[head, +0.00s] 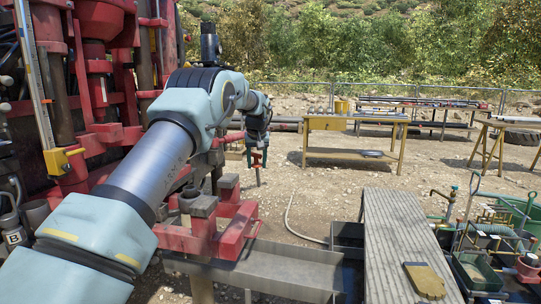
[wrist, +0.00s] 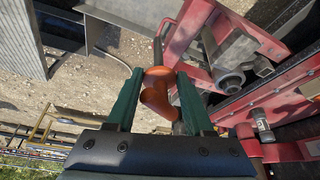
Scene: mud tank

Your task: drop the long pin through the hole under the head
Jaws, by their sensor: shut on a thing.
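My gripper (head: 257,146) is at the end of my outstretched arm, near the middle of the head view. It is shut on the long pin (head: 258,174), which hangs roughly upright in open air. In the wrist view, the green fingers of my gripper (wrist: 158,86) flank the pin's orange-red top (wrist: 158,92); a thin shaft (wrist: 158,50) runs away from it. The pin is apart from the red clevis-like frame (head: 235,232), which is left of and below it in the head view. In the wrist view this frame (wrist: 195,75) is right of the pin. I cannot make out the hole.
The red rig (head: 100,90) stands close on the left. A grey metal trough (head: 270,268) runs below the frame. A ribbed walkway (head: 400,235) with a glove (head: 424,279) is at right. A yellow bench (head: 350,155) stands behind.

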